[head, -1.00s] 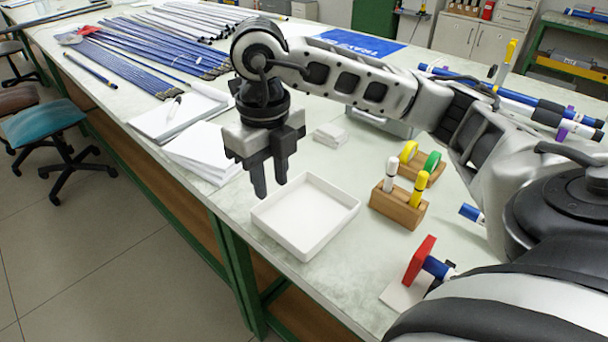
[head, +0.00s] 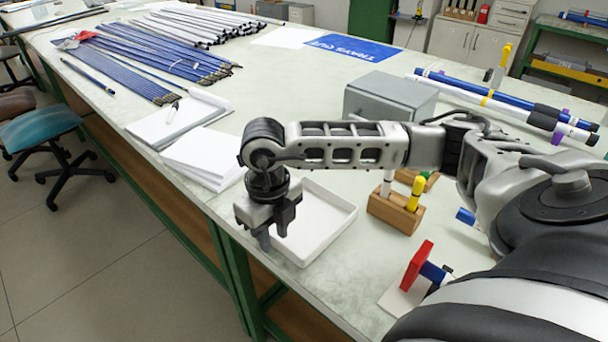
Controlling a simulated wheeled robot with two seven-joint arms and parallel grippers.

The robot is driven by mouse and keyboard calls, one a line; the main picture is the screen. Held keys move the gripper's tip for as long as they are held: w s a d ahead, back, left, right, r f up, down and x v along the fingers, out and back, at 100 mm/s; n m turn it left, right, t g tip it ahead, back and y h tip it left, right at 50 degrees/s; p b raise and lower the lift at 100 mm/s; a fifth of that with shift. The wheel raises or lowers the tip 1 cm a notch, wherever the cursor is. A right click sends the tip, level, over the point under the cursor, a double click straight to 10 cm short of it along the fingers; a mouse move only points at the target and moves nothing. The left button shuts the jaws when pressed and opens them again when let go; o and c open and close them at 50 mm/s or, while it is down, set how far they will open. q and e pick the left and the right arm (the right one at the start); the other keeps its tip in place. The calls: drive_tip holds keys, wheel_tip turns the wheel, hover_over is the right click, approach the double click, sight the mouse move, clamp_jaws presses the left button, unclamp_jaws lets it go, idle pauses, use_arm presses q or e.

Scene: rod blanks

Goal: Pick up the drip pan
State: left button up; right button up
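The drip pan is a shallow, square white tray (head: 335,232) near the table's front edge. My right gripper (head: 273,240) points down at the pan's left side. Its two dark fingers show apart, one at the outer side of the left wall and one over the inside. The gripper hides part of that wall, and I cannot tell whether the fingers touch it. The pan lies flat on the table. My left gripper is not in view.
A wooden block with white and yellow markers (head: 397,207) stands right of the pan. A grey box (head: 388,100) is behind. Stacked white paper (head: 203,157) lies left. A red and blue tool (head: 420,266) is front right. Blue rods (head: 125,70) lie further back.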

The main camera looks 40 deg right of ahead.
clamp_jaws()
drive_tip(key=shift+r, duration=0.15)
